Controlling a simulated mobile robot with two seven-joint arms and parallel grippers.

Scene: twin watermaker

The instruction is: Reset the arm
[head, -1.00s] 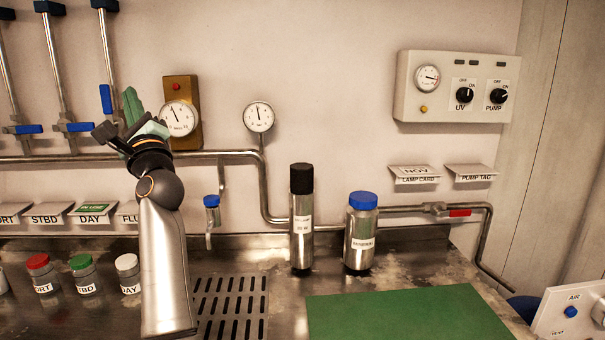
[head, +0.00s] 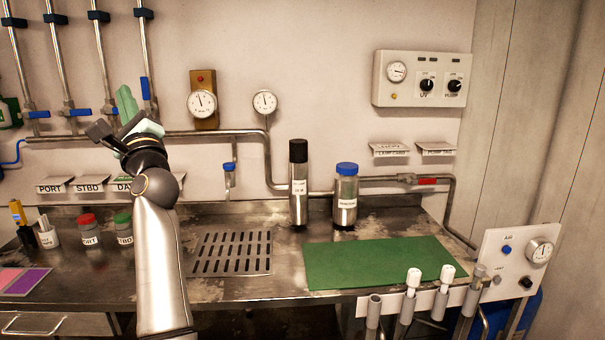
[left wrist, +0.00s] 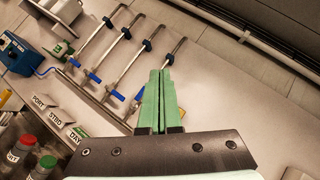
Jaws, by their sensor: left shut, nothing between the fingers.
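My left arm rises from the bottom of the head view, in front of the left part of the counter. My left gripper (head: 127,104) is raised in front of the wall pipes, its green fingers pointing up. In the left wrist view the two green fingers (left wrist: 160,100) lie together, shut and empty. They appear clear of the valve pipes (left wrist: 135,55) behind them. My right gripper is not in view.
The steel counter (head: 215,292) holds a drain grate (head: 232,252), a green mat (head: 375,262), a black-capped cylinder (head: 299,185), a blue-capped bottle (head: 346,198) and small jars (head: 90,230). A control box (head: 425,78) hangs on the wall. Capped tubes (head: 411,290) stand at the front right.

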